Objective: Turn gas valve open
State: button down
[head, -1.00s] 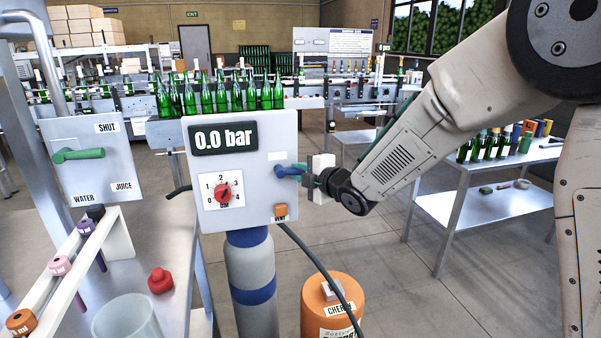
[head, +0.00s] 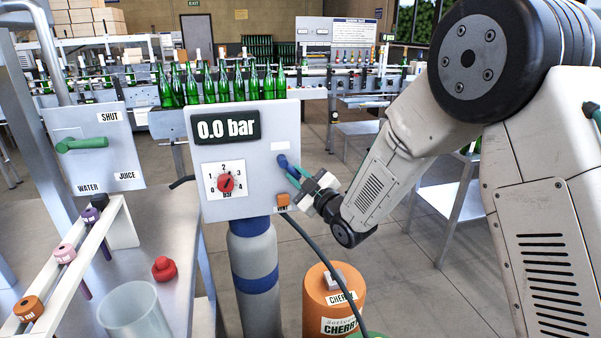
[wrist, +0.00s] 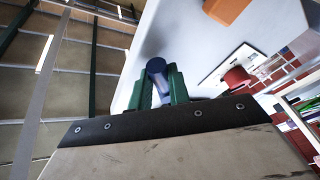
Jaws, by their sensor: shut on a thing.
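The gas valve is a blue lever handle (head: 289,167) on the right side of the grey gas panel (head: 260,150). The lever slants down to the right in the head view. My gripper (head: 298,179) is shut on it, and in the wrist view its green fingers (wrist: 161,88) close on both sides of the blue lever (wrist: 157,68). The panel's display (head: 226,128) reads 0.0 bar. A red regulator knob (head: 226,183) sits on a 0 to 4 bar dial. A blue-banded gas cylinder (head: 255,285) stands below the panel.
An orange vent button (head: 284,200) is just below the lever. A dark hose runs down past the orange cherry drum (head: 335,295). A green juice/water lever (head: 82,145), marked SHUT, is on the left panel. A red cap (head: 164,268) and clear beaker (head: 134,308) are on the bench.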

jog(key=m, duration=0.1)
jog(key=a+f+m+t, duration=0.1)
jog(key=m, duration=0.1)
jog(key=m+t, duration=0.1)
jog(key=m, duration=0.1)
jog(key=shift+s+a+f+h, duration=0.15)
jog(key=shift+s+a+h, duration=0.1)
jog(key=shift+a+h, duration=0.1)
jog(key=shift+s+a+f+m+t+h, duration=0.1)
jog(key=shift+a+m+t+h, duration=0.25)
jog(key=shift+m, duration=0.5)
jog(key=shift+s+a+r+m+t+h, duration=0.15)
jog(key=shift+m+t, duration=0.3)
jog(key=shift+m, duration=0.45)
jog(key=shift+w+a+f+m+t+h, duration=0.15)
jog(key=shift+m+t+h, duration=0.25)
jog(key=shift+m, duration=0.45)
jog(key=shift+s+a, duration=0.1)
jog(key=c, duration=1.3)
grip_release()
jog(key=v, duration=0.7)
jog(key=shift+s+f, duration=0.2)
jog(key=shift+s, duration=0.15)
